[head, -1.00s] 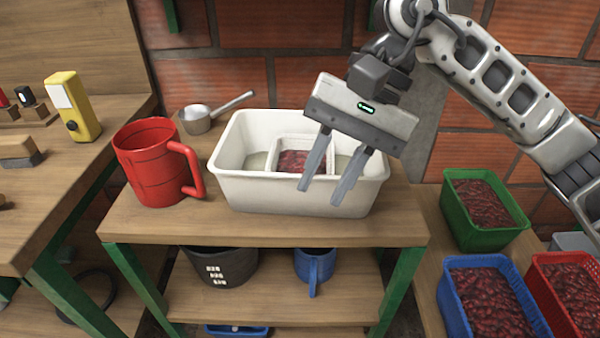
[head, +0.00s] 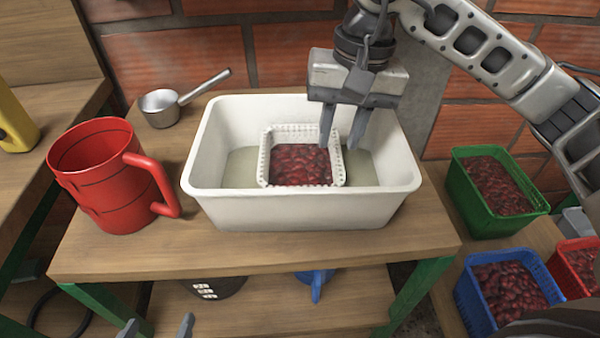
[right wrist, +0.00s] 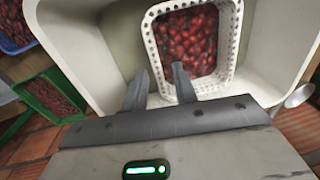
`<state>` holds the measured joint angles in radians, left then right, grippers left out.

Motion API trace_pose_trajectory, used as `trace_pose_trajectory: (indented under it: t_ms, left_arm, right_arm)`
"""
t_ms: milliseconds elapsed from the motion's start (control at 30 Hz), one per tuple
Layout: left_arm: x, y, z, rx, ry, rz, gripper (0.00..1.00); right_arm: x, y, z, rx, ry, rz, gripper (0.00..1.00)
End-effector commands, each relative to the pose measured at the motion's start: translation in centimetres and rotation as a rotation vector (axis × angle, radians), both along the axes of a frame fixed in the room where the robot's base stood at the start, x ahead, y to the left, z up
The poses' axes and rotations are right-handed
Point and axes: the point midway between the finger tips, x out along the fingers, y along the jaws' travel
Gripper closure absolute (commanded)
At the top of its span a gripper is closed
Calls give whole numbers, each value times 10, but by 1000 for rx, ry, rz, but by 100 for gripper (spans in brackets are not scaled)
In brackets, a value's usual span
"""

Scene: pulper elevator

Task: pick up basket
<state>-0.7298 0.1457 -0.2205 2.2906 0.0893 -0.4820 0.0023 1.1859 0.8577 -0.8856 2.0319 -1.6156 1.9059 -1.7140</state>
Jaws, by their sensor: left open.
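The white perforated basket (head: 265,168) of red coffee cherries stands upright inside a white tub (head: 300,212) on the table. It also shows in the right wrist view (right wrist: 234,38), at the top. My right gripper (head: 342,142) is open over the basket's right side. In the head view one finger appears over the cherries and the other just outside the right rim. Whether they touch the rim, I cannot tell. My left gripper (head: 157,328) is open and empty; only its fingertips show at the bottom left, in front of the table.
A red jug (head: 108,185) stands left of the tub, and a metal saucepan (head: 162,108) is behind it. Green (head: 523,217), blue (head: 468,300) and red crates of cherries are at the right. A brick wall (head: 250,50) closes the back.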

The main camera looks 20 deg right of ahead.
Motion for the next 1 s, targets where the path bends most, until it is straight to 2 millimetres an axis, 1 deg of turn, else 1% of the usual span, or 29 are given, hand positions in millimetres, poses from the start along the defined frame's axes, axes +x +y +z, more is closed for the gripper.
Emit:
trace_pose_trajectory:
  t_ms: [33, 267, 433, 533, 667, 867, 900, 967, 1000]
  left_arm:
    - [0, 0, 0, 0, -2, -1, 23]
    - [0, -1, 0, 1, -2, -2, 23]
    - [0, -1, 0, 0, -2, -2, 23]
    - [1, -1, -1, 0, -5, -3, 23]
    - [2, -1, 0, 1, -8, -3, 23]
    - [3, -1, 0, 1, -10, -3, 23]
    - [3, -1, 0, 1, -10, -3, 23]
    - [3, -1, 0, 1, -10, -3, 23]
    - [3, -1, 0, 1, -10, -3, 23]
  right_arm:
    - [0, 1, -7, -1, 3, 0, 72]
    - [-1, 2, -23, -1, 3, -1, 72]
    - [-5, 3, -49, -1, 4, 0, 72]
    - [-4, 5, -61, 0, 3, 0, 72]
    - [-3, 6, -67, 0, 0, 0, 72]
    - [-2, 6, -68, 0, 0, 0, 72]
    - [-2, 6, -67, 0, 0, 0, 83]
    - [-2, 6, -67, 0, 0, 0, 100]
    - [-2, 6, -67, 0, 0, 0, 100]
